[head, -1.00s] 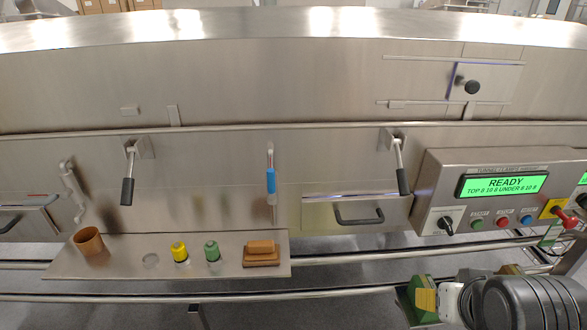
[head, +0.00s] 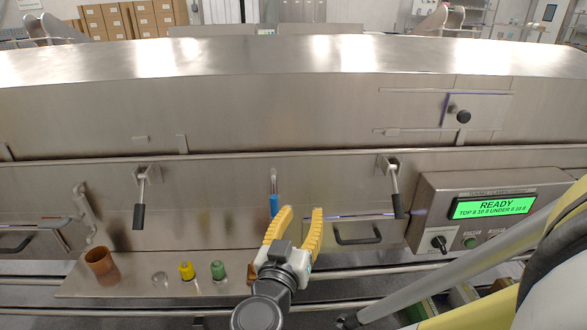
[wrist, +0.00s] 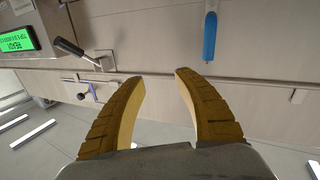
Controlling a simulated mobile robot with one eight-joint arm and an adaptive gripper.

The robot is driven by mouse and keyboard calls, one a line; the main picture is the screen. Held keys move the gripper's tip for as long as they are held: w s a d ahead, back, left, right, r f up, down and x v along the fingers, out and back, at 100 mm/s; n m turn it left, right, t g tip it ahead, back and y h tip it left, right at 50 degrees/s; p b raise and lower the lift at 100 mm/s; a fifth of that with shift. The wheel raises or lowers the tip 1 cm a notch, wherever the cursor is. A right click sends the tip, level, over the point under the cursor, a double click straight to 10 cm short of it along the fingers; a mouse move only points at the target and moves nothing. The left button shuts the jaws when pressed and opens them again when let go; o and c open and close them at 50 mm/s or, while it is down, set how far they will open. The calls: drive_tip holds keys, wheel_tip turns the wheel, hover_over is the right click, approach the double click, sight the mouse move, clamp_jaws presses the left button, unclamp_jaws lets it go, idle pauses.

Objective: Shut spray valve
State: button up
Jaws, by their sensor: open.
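A small lever with a blue grip (head: 274,205), which I take for the spray valve's handle, hangs straight down on the steel tunnel front. In the wrist view the blue grip (wrist: 209,38) shows at the top, right of centre. My gripper (head: 301,212) has two yellow fingers spread apart with nothing between them. In the head view its left finger overlaps the area just below and right of the blue grip. In the wrist view the fingertips (wrist: 157,77) are clear of the blue grip. The valve body is not clearly visible.
Black-gripped levers (head: 139,214) (head: 397,204) flank the blue grip. A drawer handle (head: 357,235) is right of my gripper. The control panel (head: 430,210) reads READY. A shelf (head: 130,290) holds a brown cup (head: 101,265), a yellow item (head: 186,271) and a green item (head: 218,270).

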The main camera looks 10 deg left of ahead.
drive_tip(key=y+b, duration=0.2)
approach(273, 202)
drive_tip(key=w+b, duration=0.1)
drive_tip(key=w, duration=1)
drive_tip(key=shift+a+f+b, duration=0.1)
drive_tip(key=shift+f+b, duration=0.05)
drive_tip(key=shift+b, duration=0.25)
drive_tip(key=shift+c, duration=0.4)
clamp_jaws()
